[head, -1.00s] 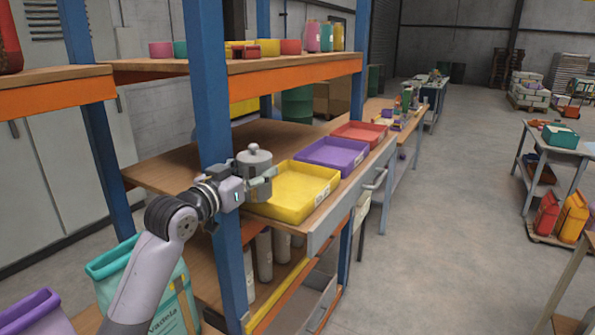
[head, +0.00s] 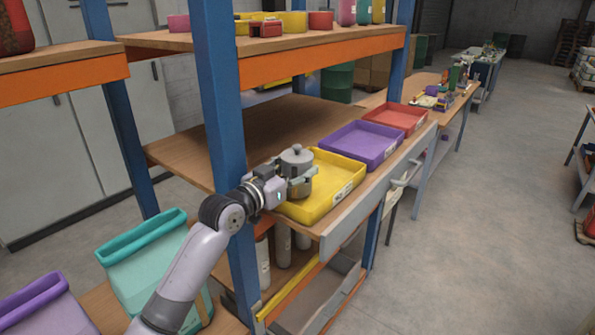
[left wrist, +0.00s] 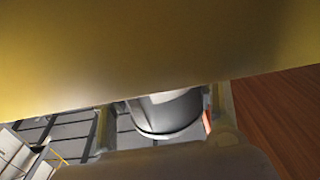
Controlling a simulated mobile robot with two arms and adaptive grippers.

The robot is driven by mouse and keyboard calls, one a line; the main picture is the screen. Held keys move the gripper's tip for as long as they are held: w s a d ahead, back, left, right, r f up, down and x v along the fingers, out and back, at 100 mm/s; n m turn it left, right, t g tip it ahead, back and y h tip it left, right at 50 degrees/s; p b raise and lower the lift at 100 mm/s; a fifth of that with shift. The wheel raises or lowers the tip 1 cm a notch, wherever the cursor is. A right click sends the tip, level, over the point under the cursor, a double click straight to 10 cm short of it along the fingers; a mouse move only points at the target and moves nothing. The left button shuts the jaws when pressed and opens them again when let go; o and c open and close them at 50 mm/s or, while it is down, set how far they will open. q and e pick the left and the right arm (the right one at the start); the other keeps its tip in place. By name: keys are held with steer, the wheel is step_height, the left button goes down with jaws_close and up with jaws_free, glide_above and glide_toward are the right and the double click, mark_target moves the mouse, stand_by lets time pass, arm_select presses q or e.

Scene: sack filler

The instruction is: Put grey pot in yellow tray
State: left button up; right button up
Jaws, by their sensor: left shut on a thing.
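The grey pot (head: 297,157) has a lid with a round knob and stands upright in my left gripper (head: 298,183). The gripper is shut on it, its fingers around the pot's body. In the head view the pot overlaps the left part of the yellow tray (head: 345,197); whether it touches the tray's floor I cannot tell. The tray lies on the wooden shelf near its front edge. In the left wrist view part of the grey pot (left wrist: 168,112) shows below a large yellow surface (left wrist: 150,50), very close. My right gripper is not in view.
A purple tray (head: 362,144) and a red tray (head: 398,118) stand in a row behind the yellow one. A blue post (head: 222,100) rises just left of my gripper. An upper shelf with an orange edge (head: 320,55) is above. Bare shelf (head: 270,130) lies left of the trays.

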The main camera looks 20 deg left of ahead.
arm_select(q)
steer(key=shift+f, duration=0.55)
steer(key=shift+s+a+f, duration=0.1)
steer(key=shift+s, duration=0.1)
steer(key=shift+f, duration=0.1)
steer(key=o, duration=0.9)
steer(key=shift+w+f, duration=0.1)
steer(key=b+v, duration=0.3)
steer(key=v, duration=0.9)
